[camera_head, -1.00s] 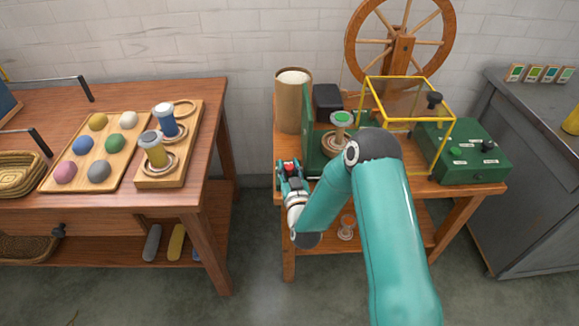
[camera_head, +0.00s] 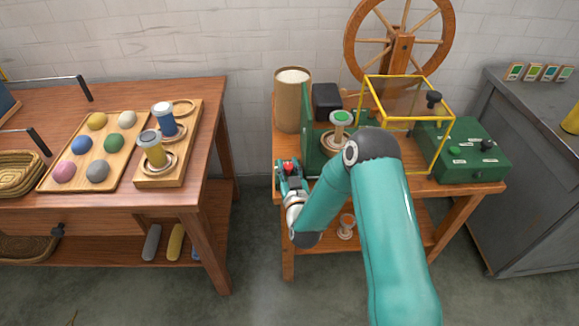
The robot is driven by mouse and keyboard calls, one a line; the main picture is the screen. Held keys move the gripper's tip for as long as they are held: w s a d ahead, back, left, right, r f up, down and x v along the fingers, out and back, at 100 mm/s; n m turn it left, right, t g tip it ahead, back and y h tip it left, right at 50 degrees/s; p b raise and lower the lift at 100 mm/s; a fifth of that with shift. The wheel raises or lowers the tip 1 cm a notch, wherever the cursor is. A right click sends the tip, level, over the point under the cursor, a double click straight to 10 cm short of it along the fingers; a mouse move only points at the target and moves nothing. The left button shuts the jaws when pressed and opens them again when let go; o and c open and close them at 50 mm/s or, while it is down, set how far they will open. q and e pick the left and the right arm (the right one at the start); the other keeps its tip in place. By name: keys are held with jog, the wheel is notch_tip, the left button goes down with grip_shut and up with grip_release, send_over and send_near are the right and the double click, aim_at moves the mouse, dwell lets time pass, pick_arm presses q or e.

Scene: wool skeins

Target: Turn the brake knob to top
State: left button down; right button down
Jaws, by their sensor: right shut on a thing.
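My right gripper (camera_head: 287,172) is at the front left of the small wooden table, beside the upright green panel (camera_head: 308,133). It is shut on a small red part (camera_head: 289,168), which seems to be the brake knob. The fingers cover most of it, so I cannot read which way it points. A spool with a green top (camera_head: 341,120) stands just right of the green panel, partly behind my arm. My left gripper is not in view.
A yellow frame guard (camera_head: 449,119) and a green control box (camera_head: 470,173) with black knobs stand to the right. A wooden wheel (camera_head: 449,43) and a tan cylinder (camera_head: 292,108) are behind. A spool tray (camera_head: 187,169) lies on the left table. Floor between tables is clear.

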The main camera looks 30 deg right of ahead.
jog(key=shift+s+f, duration=0.1)
jog(key=shift+f, duration=0.05)
jog(key=c, duration=1.1)
grip_release()
jog(key=shift+c, duration=0.2)
jog(key=shift+s+a, duration=0.1)
jog(key=v, duration=0.7)
jog(key=shift+s, duration=0.15)
